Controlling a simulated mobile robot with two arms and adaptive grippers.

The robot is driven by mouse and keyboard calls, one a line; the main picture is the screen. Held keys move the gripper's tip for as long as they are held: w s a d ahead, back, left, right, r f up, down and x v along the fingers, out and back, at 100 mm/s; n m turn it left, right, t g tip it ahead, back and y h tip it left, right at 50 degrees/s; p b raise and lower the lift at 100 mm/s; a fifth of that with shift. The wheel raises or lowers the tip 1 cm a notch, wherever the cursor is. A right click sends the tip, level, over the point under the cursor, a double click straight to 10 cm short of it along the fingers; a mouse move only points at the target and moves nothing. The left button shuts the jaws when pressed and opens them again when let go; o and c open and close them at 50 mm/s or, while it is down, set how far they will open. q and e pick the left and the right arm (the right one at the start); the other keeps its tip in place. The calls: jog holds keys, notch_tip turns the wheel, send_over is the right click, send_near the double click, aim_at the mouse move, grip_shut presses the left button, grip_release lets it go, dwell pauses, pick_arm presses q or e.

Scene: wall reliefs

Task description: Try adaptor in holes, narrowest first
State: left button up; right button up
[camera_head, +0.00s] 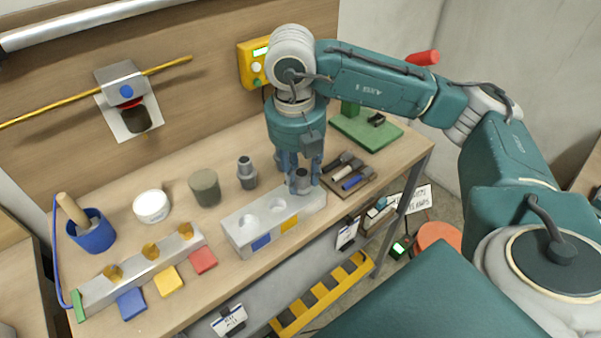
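My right gripper (300,178) points down over the right end of a grey metal block (236,240). A small grey cylindrical piece, seemingly the adaptor (301,184), sits between its fingertips, which look shut on it. The piece is at the block's top; I cannot tell whether it is in a hole or just above one. Two round holes show open, one at the left (247,221) and one in the middle (277,205). A blue tag (261,242) and a yellow tag (290,224) mark the block's front. My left gripper is out of view.
Behind the block stand a stepped grey fitting (247,174) and a dark grey cylinder (205,187). A white tub (151,206), a blue cup (94,236) and a rail with brass pieces (135,268) are at left. A tool tray (342,180) lies close right of my gripper.

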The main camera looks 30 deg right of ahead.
aim_at(298, 189)
jog(key=shift+o, duration=0.7)
jog(key=shift+r, duration=0.1)
notch_tip(298, 189, up, 12)
jog(key=a, duration=0.1)
jog(key=shift+s, duration=0.3)
dwell(0.4)
